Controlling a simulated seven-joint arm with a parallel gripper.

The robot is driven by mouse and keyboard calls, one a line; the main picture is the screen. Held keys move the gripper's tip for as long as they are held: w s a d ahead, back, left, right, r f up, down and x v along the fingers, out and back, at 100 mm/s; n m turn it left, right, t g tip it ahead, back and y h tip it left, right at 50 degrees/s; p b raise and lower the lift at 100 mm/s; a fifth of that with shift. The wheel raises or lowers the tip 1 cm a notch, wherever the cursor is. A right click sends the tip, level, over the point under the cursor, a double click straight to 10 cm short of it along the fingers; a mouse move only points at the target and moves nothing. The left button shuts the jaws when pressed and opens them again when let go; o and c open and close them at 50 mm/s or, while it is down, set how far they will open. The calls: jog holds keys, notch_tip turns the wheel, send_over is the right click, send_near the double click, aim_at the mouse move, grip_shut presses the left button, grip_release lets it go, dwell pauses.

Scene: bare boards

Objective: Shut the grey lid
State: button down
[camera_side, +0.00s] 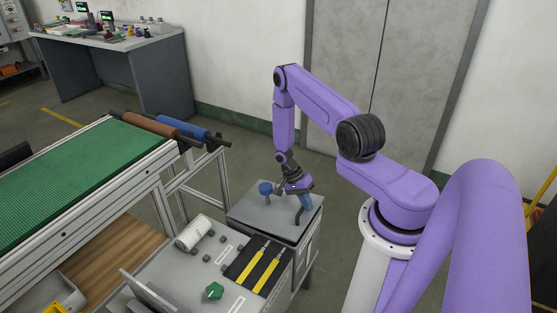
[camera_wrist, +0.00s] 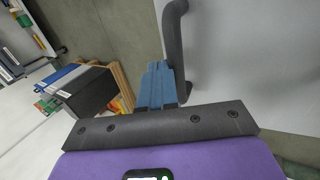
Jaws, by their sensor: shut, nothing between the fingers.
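The grey lid (camera_side: 252,208) lies nearly flat on top of a grey box at the centre of the side view; I cannot tell whether it is fully flush. It also fills the right of the wrist view (camera_wrist: 255,60). A dark curved handle (camera_side: 299,215) stands on the lid near its right side, and it also shows in the wrist view (camera_wrist: 174,40). My gripper (camera_side: 306,203) has blue fingers, shut and empty, pointing down close beside the handle. In the wrist view the fingertips (camera_wrist: 158,72) are left of the handle's lower end; contact is unclear.
A blue knob-like thing (camera_side: 265,188) is at the lid's far left. A grey bench with yellow-handled tools (camera_side: 262,265), a white roll (camera_side: 194,233) and a green knob (camera_side: 214,291) adjoins the box. A green conveyor (camera_side: 75,175) stands to the left.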

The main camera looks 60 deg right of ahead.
jog(key=shift+s+f, duration=0.25)
jog(key=shift+f, duration=0.8)
jog(key=shift+r, duration=0.15)
notch_tip(320, 180, up, 13)
jog(key=s, duration=0.3)
jog(key=w+a+r+n+t+h, duration=0.2)
jog(key=w+a+r+n, duration=0.2)
jog(key=a+r+n, duration=0.35)
jog(key=w+a+r+n+t+h, duration=0.1)
jog(key=w+a+r+n+t, duration=0.1)
jog(key=w+a+r+n, duration=0.4)
jog(key=s+a+r+n+t+y, duration=0.1)
jog(key=s+a+r+n, duration=0.5)
jog(key=s+n, duration=0.2)
jog(key=s+a+r+n+t+y, duration=0.1)
jog(key=s+a+r+n+y, duration=0.1)
jog(key=s+a+r+n, duration=0.4)
jog(key=s+a+n, duration=0.1)
jog(key=s+n, duration=0.2)
jog(key=s, duration=0.2)
jog(key=shift+s+r, duration=0.15)
jog(key=shift+r, duration=0.2)
